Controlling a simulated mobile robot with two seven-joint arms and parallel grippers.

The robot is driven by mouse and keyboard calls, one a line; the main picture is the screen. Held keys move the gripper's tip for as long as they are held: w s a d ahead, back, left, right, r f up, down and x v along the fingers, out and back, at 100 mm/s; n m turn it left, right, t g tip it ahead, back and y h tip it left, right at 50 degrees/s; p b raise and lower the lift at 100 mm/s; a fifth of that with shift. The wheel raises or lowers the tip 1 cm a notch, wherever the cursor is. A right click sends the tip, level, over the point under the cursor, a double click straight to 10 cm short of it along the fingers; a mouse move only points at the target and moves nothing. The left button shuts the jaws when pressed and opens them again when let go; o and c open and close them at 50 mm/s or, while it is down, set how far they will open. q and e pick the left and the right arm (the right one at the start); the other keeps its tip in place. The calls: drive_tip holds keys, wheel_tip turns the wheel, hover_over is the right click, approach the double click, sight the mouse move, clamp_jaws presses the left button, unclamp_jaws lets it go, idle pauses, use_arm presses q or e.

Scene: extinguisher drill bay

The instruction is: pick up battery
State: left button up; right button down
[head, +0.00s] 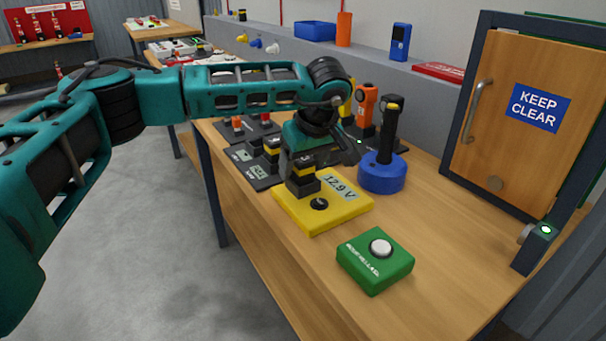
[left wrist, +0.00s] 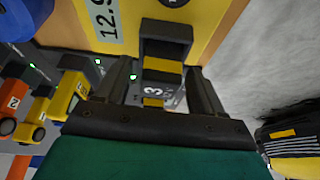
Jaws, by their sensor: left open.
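A black battery with a yellow band (head: 302,185) stands upright on the yellow tester (head: 345,214), whose label reads 12.9 V. In the left wrist view the battery (left wrist: 165,45) shows between the two dark fingers, with a figure 3 on its near part. My left gripper (head: 308,163) is open, just above the battery with a finger on either side of it. The left wrist view shows the open jaws (left wrist: 160,80) too, with gaps beside the battery; whether a finger touches it I cannot tell. My right gripper is in neither view.
A dark charger (head: 252,165) with another battery (head: 272,147) stands behind left of the tester. A blue round base with a black upright handle (head: 383,173) is to its right. A green button box (head: 375,268) is in front. A wooden door reads KEEP CLEAR (head: 540,107).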

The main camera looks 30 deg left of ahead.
use_arm(q)
drive_tip(key=c, duration=1.2)
drive_tip(key=shift+r, duration=0.1)
clamp_jaws()
